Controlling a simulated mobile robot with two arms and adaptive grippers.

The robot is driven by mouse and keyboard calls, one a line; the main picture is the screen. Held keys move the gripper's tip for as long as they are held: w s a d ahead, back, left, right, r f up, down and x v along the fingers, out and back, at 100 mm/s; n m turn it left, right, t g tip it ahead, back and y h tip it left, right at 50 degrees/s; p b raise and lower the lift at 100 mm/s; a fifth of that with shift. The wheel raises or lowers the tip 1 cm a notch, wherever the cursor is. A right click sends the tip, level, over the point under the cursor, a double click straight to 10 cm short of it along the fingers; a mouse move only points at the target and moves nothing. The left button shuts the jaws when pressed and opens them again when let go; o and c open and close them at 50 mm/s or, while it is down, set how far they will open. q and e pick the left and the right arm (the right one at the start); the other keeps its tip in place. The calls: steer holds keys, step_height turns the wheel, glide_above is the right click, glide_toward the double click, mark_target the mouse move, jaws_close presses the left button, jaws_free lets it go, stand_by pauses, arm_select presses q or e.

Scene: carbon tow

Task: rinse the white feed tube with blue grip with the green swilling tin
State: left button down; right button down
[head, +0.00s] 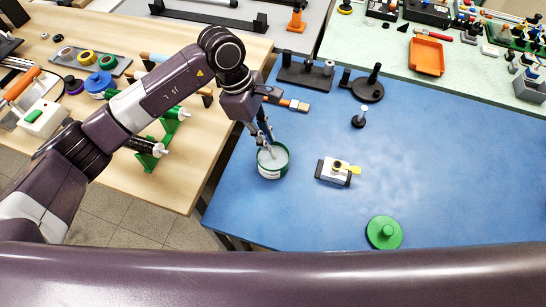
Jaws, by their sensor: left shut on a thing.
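The green swilling tin (284,170) stands open on the blue table, with a white label on its side and a pale inside. My left gripper (264,137) is right above the tin, pointing down, and is shut on the feed tube (270,150). Only a thin, light length of the tube shows, reaching down into the tin's mouth; its blue grip is not clear to see, hidden at the fingers. Whether the tip touches liquid I cannot tell. My right gripper is not in view.
A white block with a yellow lever (336,172) stands right of the tin. A green round lid with a knob (384,232) lies nearer the front. Black stands (305,75) and an orange tray (427,57) are behind. The table's right middle is clear.

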arm_select(q)
steer(key=shift+d, duration=0.45)
steer(key=shift+r, duration=0.1)
steer(key=shift+r+p, duration=0.9)
steer(key=shift+r, duration=2.3)
